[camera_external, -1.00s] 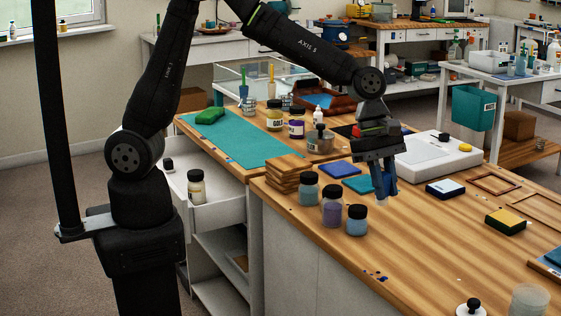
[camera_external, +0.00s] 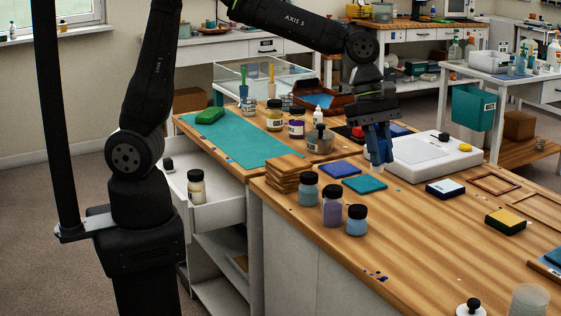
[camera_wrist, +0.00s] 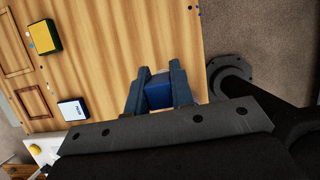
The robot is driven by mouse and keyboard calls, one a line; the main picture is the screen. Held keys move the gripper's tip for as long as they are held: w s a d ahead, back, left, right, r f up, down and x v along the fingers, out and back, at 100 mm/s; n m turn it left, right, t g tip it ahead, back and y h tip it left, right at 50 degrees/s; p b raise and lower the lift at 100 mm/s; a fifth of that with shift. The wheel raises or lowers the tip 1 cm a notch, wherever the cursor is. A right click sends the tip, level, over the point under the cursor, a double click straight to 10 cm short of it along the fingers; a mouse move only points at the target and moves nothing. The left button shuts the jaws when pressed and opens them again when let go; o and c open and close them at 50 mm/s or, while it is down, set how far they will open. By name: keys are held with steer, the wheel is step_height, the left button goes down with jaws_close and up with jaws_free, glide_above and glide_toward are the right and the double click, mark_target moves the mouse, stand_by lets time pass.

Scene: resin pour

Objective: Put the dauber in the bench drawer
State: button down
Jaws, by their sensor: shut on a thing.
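My gripper (camera_external: 378,160) is above the wooden bench, left of the white flat device, with its fingers pointing down. In the wrist view my gripper (camera_wrist: 156,85) is shut on a blue block-like thing (camera_wrist: 158,92); its lower end is hard to make out, and I cannot tell if it is the dauber. A small black-knobbed piece with a pale base (camera_external: 470,308), dauber-like, stands at the bench's lower right. The white bench drawer (camera_external: 225,213) is pulled open at left. It holds a black-lidded jar (camera_external: 196,188) and a small black-topped item (camera_external: 168,165).
Several black-capped jars (camera_external: 332,208) stand near the bench's left edge beside stacked wooden boards (camera_external: 287,175). Blue and teal pads (camera_external: 364,185) lie behind them. A white device (camera_external: 435,158) is to the right. The front middle of the bench is mostly clear.

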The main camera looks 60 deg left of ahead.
steer(key=w+a+n, duration=0.1)
steer(key=w+a, duration=0.3)
steer(key=a, duration=0.7)
steer(key=w+a, duration=0.4)
steer(key=a, duration=0.7)
steer(key=w+a+n, duration=0.1)
steer(key=w+a, duration=0.2)
steer(key=a, duration=0.7)
steer(key=s+a+t, duration=0.1)
steer(key=s+a, duration=0.1)
steer(key=a, duration=1)
steer(key=s+a, duration=0.3)
steer(key=a, duration=0.8)
steer(key=n, duration=0.2)
glide_above(183, 187)
steer(key=shift+y, duration=0.3)
steer(key=f, duration=3.1)
steer(key=shift+a, duration=0.2)
